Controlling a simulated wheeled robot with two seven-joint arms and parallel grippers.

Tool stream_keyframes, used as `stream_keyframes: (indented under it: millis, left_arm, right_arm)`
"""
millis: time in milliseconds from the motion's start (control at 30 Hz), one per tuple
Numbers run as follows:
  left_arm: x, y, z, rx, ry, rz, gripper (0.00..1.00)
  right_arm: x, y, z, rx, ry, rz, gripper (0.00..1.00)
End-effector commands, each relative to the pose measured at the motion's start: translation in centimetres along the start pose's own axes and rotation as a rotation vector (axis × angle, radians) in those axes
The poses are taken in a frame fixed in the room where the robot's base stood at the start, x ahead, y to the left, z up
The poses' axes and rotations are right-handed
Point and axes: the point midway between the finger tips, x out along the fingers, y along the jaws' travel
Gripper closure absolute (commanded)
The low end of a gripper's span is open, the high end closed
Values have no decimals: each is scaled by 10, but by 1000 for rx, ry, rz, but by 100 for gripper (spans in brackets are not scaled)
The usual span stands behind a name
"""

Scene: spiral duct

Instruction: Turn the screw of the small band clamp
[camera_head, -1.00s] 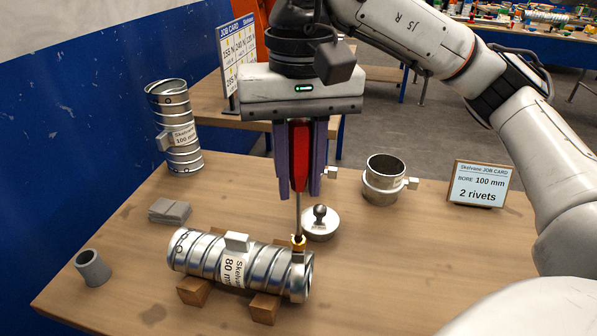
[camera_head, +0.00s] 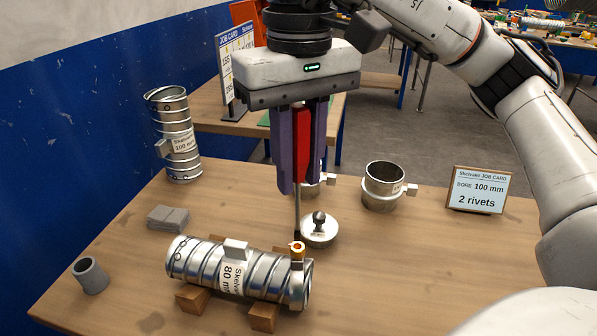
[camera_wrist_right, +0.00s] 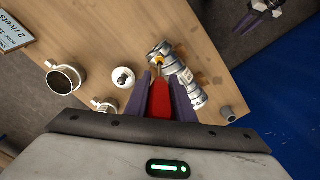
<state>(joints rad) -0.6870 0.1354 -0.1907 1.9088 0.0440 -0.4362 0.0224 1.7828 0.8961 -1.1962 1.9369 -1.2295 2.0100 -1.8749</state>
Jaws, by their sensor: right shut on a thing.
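My right gripper (camera_head: 302,188) is shut on a red-handled screwdriver (camera_head: 303,145), its shaft pointing down. It also shows in the wrist view (camera_wrist_right: 160,85). The small band clamp (camera_head: 300,285) sits around the right end of the silver 80 mm spiral duct (camera_head: 205,262), its gold screw (camera_head: 297,248) facing up. The driver tip is at the screw's head, just behind or above it; I cannot tell whether they touch. A purple-fingered gripper, apparently my left (camera_wrist_right: 265,8), shows at the wrist view's top right, away from the table; its opening is unclear.
The duct lies on wooden blocks (camera_head: 262,315). A round lidded tin (camera_head: 319,232) stands close behind the screw. A short collar (camera_head: 383,188), upright 100 mm duct (camera_head: 175,135), grey pads (camera_head: 168,217), grey cup (camera_head: 90,275) and job card (camera_head: 478,190) stand around. The right front table is clear.

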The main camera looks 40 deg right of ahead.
Motion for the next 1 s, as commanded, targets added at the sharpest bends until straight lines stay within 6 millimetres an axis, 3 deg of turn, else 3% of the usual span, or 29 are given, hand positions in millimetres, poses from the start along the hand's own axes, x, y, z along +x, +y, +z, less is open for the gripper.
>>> stream_keyframes:
  millis: [533, 1000]
  left_arm:
    - [0, 0, 0, 0, 1, 0, 69]
    - [0, 0, -1, 0, 1, 0, 69]
  right_arm:
    - [-9, 0, 0, 0, 1, -1, 100]
    - [-45, 0, -1, 1, 3, 0, 100]
